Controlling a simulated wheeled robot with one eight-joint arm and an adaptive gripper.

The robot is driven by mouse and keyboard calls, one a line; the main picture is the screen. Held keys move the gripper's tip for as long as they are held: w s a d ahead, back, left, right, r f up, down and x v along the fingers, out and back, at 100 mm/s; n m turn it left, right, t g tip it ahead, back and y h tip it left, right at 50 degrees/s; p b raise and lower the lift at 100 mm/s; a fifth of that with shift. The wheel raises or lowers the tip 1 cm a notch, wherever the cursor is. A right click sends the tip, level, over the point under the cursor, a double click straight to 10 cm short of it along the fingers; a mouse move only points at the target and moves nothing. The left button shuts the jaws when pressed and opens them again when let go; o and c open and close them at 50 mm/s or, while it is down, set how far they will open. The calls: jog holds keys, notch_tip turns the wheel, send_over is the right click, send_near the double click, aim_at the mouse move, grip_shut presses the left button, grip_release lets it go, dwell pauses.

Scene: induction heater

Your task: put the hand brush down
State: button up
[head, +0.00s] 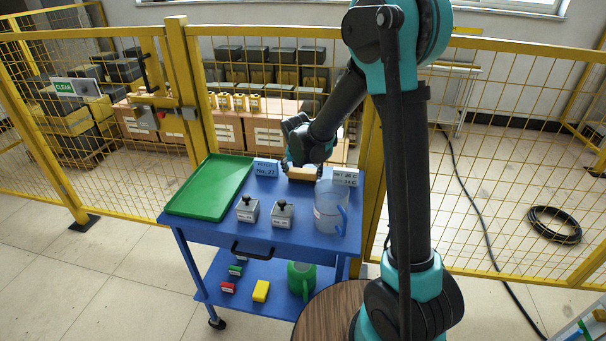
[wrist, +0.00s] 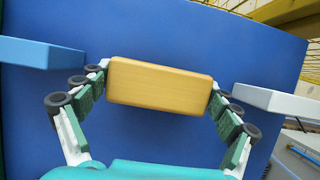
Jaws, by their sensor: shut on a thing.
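The hand brush shows as a plain wooden block (head: 303,174) at the back of the blue trolley's top (head: 215,228). Any bristles underneath are hidden.
A green tray (head: 210,187) fills the left side. Yellow fencing (head: 185,80) stands behind.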

jog(key=shift+f, duration=0.15)
jog(key=o, duration=1.1)
jog(key=v, duration=1.2)
